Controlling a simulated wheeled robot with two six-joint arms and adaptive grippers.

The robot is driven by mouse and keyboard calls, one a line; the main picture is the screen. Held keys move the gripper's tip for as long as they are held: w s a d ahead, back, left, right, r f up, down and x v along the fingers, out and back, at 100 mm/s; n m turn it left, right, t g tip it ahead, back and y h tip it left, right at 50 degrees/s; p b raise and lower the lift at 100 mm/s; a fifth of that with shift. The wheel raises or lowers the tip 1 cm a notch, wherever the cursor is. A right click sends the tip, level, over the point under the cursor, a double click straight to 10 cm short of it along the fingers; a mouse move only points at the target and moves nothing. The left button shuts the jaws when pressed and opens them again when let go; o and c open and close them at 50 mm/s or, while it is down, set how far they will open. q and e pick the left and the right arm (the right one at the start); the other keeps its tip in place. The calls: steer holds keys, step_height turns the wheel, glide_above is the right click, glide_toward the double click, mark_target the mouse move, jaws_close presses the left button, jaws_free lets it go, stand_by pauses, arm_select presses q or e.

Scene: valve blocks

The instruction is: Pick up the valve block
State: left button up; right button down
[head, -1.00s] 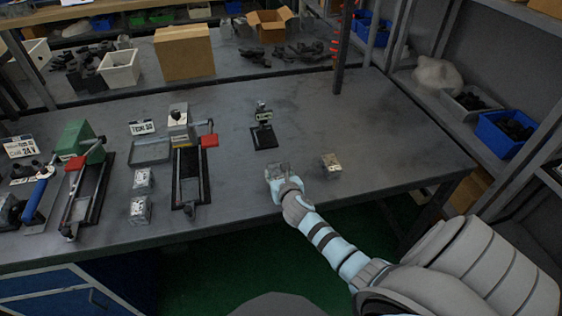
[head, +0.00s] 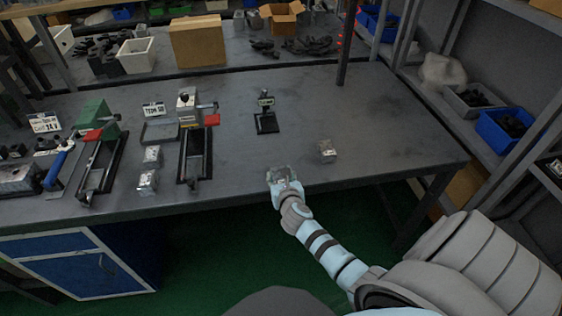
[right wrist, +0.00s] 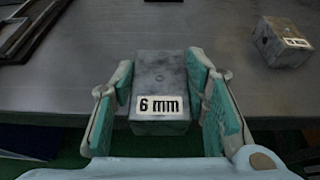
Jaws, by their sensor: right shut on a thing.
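My right gripper (head: 284,182) is at the table's front edge in the head view. In the right wrist view its teal-padded fingers (right wrist: 175,105) are shut on a grey metal valve block (right wrist: 160,85) with a white "6 mm" label. In the head view the held block (head: 281,174) is small and partly hidden by the gripper; its height above the table is hard to tell. A second valve block (head: 327,150) stands on the table to the right of the gripper and also shows in the right wrist view (right wrist: 283,42). My left gripper is not in view.
Two more metal blocks (head: 152,155) (head: 147,182) stand left on the table (head: 240,165). The table's right part is clear.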

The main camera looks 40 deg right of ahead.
steer(key=shift+d, duration=0.1)
steer(key=c, duration=0.8)
jaws_free()
steer(key=shift+d, duration=0.1)
steer(key=shift+c, duration=0.2)
steer(key=shift+s, duration=0.15)
steer(key=v, duration=1.1)
steer(key=shift+s+a+r, duration=0.2)
steer(key=shift+s+a, duration=0.05)
steer(key=shift+a, duration=0.05)
